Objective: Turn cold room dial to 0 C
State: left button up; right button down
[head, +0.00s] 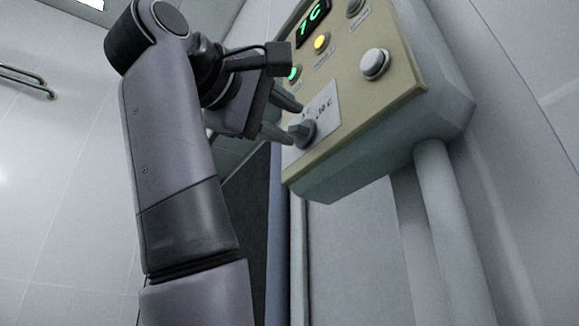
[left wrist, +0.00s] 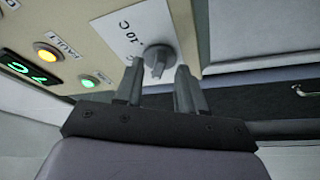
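The cold room dial (head: 304,133) is a small grey round knob with a raised grip bar, on a white label plate (head: 322,112) at the lower part of a beige control panel. It also shows in the left wrist view (left wrist: 158,57). One plate mark reads about "10 C"; other marks are partly hidden. My left gripper (head: 294,122) is at the dial, its fingers pointing at the panel. In the left wrist view my left gripper (left wrist: 160,70) has its fingers apart, one on each side of the grip bar, with visible gaps. My right gripper is out of view.
The panel's green display (head: 313,17) reads "7 C". Pipes (head: 450,230) run down below the box. A wall handle (head: 28,80) is at far left.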

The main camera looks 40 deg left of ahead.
pick_arm(q)
jog(key=s, duration=0.2)
jog(key=s+f+b, duration=0.1)
jog(key=s, duration=0.2)
jog(key=shift+a, duration=0.15)
dwell(0.4)
